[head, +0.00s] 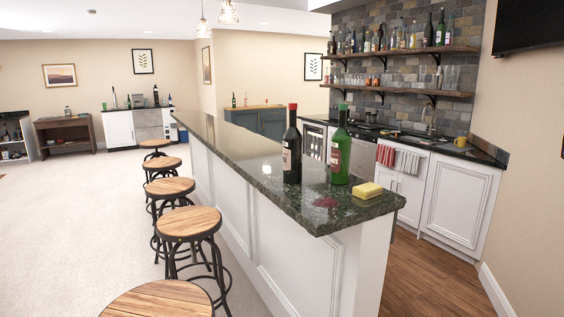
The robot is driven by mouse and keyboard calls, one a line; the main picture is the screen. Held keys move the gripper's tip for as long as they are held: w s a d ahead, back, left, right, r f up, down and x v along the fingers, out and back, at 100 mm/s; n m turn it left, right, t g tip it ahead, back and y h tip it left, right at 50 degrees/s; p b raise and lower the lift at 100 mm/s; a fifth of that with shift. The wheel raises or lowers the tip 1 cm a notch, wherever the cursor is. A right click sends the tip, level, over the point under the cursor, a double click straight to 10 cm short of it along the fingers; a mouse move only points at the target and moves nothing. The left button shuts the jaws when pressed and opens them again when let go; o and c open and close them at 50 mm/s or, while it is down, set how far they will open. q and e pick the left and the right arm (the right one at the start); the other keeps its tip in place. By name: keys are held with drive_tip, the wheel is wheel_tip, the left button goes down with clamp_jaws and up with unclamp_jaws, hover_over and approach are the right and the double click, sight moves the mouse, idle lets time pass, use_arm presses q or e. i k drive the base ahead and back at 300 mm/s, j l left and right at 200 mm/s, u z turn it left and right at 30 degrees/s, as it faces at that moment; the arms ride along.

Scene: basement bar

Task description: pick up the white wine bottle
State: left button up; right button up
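Two wine bottles stand upright close together near the front end of the bar counter. The labels are too small to read, so I cannot be sure which is the white wine; the green glass is the lighter of the two. Neither of my grippers is in view, and nothing touches the bottles.
A yellow sponge (367,190) and a dark red spill (325,202) lie near the bottles on the dark green stone counter (255,160). Several round wooden stools (188,221) line its left side. Shelves (408,89) with bottles and glasses hang behind. Carpet at left is clear.

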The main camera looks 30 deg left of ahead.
sight(341, 140)
drive_tip(key=k+j, duration=0.15)
drive_tip(key=j, duration=0.25)
drive_tip(key=k+j, duration=0.15)
drive_tip(key=j, duration=0.25)
drive_tip(key=k+j, duration=0.15)
drive_tip(key=j, duration=0.25)
drive_tip(key=k+j, duration=0.15)
drive_tip(key=j, duration=0.25)
drive_tip(key=k+j, duration=0.15)
drive_tip(key=j, duration=0.25)
drive_tip(key=k+j, duration=0.15)
drive_tip(key=j, duration=0.25)
drive_tip(key=i+l+z, duration=0.45)
drive_tip(key=i+l, duration=0.15)
drive_tip(key=l, duration=0.15)
drive_tip(key=i+l+z, duration=0.4)
drive_tip(key=i+l, duration=0.2)
drive_tip(key=i, duration=0.15)
drive_tip(key=i+l+u, duration=0.1)
drive_tip(key=i+u, duration=0.15)
drive_tip(key=i, duration=0.2)
drive_tip(key=i+l+u, duration=0.25)
drive_tip(key=i, duration=0.2)
drive_tip(key=i+l+u, duration=0.25)
drive_tip(key=i, duration=0.15)
